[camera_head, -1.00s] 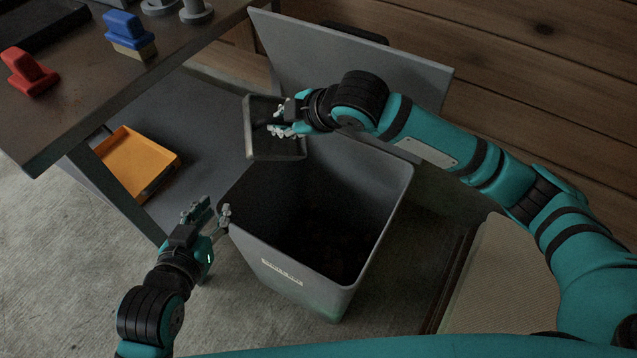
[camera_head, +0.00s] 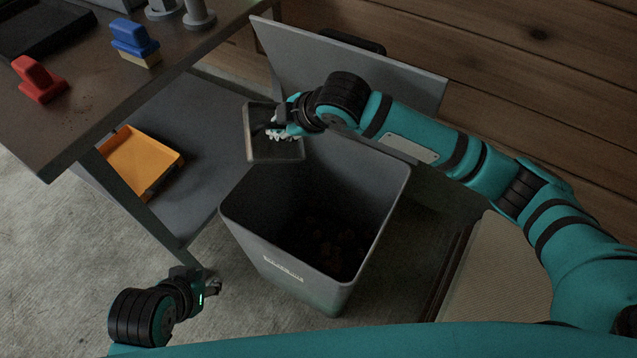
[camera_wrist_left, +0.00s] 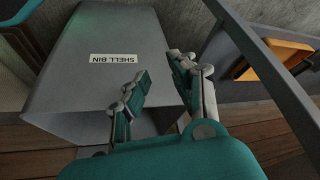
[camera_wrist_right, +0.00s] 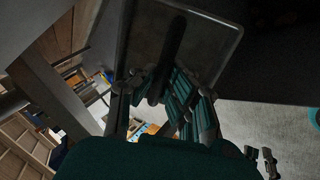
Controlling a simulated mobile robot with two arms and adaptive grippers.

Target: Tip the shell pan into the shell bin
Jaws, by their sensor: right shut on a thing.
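The grey shell bin (camera_head: 262,258) stands open on the floor, with small dark reddish bits at its bottom. Its "SHELL BIN" label shows in the left wrist view (camera_wrist_left: 113,58). The dark shell pan (camera_head: 262,152) is steeply tilted at the bin's far left rim; no shells can be made out on it. My right gripper (camera_head: 281,130) is shut on the pan's handle, which shows between its fingers in the right wrist view (camera_wrist_right: 172,60). My left gripper (camera_head: 213,287) is open and empty, low beside the bin's left front wall and apart from it.
A grey panel (camera_head: 345,75) stands upright behind the bin. At the left is a workbench (camera_head: 100,90) with a red-handled tool (camera_head: 40,80) and a blue one (camera_head: 133,42). An orange tray (camera_head: 138,160) lies on its lower shelf (camera_head: 205,165). Floor at front left is clear.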

